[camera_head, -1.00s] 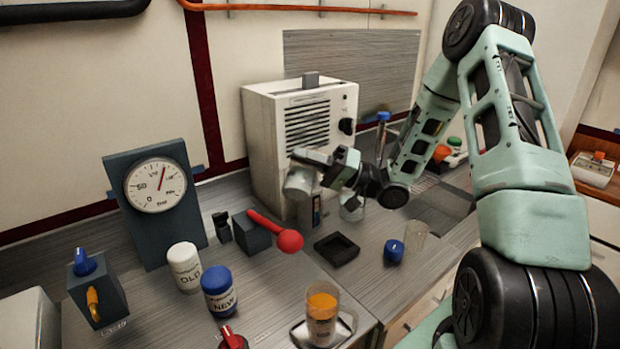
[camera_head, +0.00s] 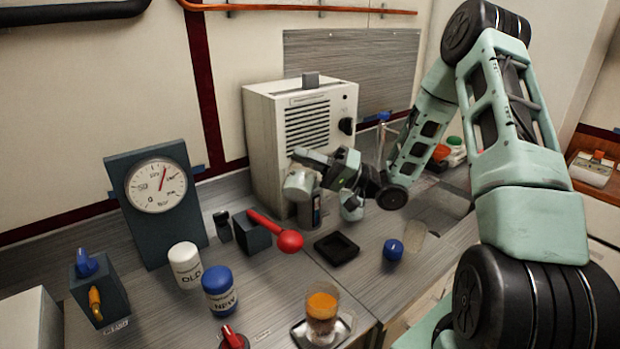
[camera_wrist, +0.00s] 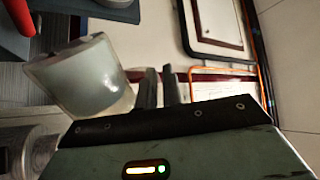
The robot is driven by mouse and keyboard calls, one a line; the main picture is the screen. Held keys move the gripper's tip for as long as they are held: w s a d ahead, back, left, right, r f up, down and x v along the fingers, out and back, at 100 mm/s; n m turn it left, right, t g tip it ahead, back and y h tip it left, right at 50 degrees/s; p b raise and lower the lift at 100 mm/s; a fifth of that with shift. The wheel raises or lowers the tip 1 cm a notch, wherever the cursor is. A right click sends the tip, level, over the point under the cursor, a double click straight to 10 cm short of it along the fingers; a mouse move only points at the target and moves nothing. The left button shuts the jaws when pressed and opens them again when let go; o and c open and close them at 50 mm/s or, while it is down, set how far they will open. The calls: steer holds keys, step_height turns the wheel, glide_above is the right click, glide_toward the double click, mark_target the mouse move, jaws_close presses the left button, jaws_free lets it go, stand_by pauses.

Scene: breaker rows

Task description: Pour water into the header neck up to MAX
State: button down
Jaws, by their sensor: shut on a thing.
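My gripper (camera_head: 318,160) is shut on a clear cup (camera_head: 298,185) in front of the white cabinet. In the wrist view the cup (camera_wrist: 85,80) looks tilted beside my fingertips (camera_wrist: 160,88), with a pale, cloudy inside. I cannot make out the water level or any stream. Just below the cup stands a dark upright piece (camera_head: 312,212), partly hidden by the cup and gripper. I cannot tell whether it is the header neck, and no MAX mark is readable.
A white cabinet (camera_head: 265,150) stands close behind my gripper. A red-knobbed lever (camera_head: 290,241), a black tray (camera_head: 337,247) and a blue cap (camera_head: 393,250) are in front. White OLD (camera_head: 185,265) and blue NEW (camera_head: 219,290) bottles and an orange-filled glass (camera_head: 321,307) stand nearer.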

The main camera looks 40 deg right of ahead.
steer(key=shift+w+d+f+m+t+p, duration=0.15)
steer(key=shift+m+t+p, duration=0.1)
steer(key=shift+m+p, duration=0.2)
steer(key=shift+w+d+r+m+t+p, duration=0.15)
steer(key=shift+m+t+p, duration=0.1)
steer(key=shift+m+p, duration=0.2)
stand_by(1.7)
steer(key=shift+w+d+m+p, duration=0.1)
steer(key=shift+d+m+p, duration=0.15)
steer(key=shift+p, duration=0.2)
stand_by(0.4)
